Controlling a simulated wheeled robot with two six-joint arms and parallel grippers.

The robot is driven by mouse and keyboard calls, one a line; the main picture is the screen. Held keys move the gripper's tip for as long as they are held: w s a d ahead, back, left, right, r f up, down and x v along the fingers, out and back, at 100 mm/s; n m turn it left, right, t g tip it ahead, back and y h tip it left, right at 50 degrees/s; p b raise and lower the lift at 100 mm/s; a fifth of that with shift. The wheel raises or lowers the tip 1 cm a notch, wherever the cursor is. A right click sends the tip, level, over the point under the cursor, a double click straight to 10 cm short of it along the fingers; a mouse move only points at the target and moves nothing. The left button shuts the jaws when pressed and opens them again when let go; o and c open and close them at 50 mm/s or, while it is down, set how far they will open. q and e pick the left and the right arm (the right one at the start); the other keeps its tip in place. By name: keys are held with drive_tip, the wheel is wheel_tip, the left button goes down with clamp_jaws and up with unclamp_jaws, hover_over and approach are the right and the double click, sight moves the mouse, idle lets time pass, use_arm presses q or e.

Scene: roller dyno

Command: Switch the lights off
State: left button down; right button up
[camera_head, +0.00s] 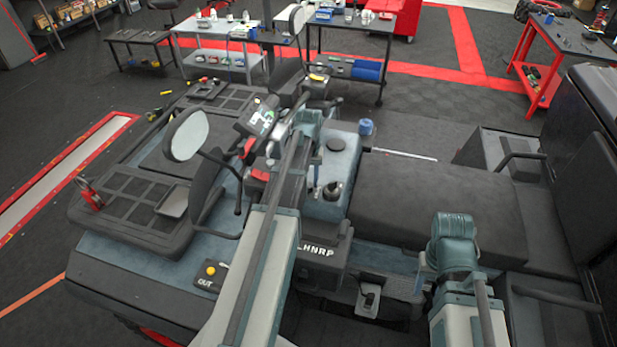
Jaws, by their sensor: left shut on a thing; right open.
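No light switch can be made out for certain. My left arm reaches up from the bottom over the vehicle's console (345,165), and my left gripper (309,122) is at its far end, near a small lit display (262,118). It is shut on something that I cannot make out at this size. A red part (259,174) is just left of the arm. A small panel (212,275) with a yellow button and the letters "OUT" is at lower left, apart from both grippers. My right gripper (421,280) is low at right, partly hidden, and open.
A round mirror (187,134) stands left of my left arm. A wide dark seat or cover (440,200) fills the right. Work tables (215,62) stand beyond the vehicle.

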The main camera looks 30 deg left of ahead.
sight(309, 185)
use_arm(q)
drive_tip(key=shift+m, duration=0.6)
drive_tip(key=c, duration=0.5)
unclamp_jaws()
wheel_tip(309, 185, up, 15)
drive_tip(key=p, duration=1.5)
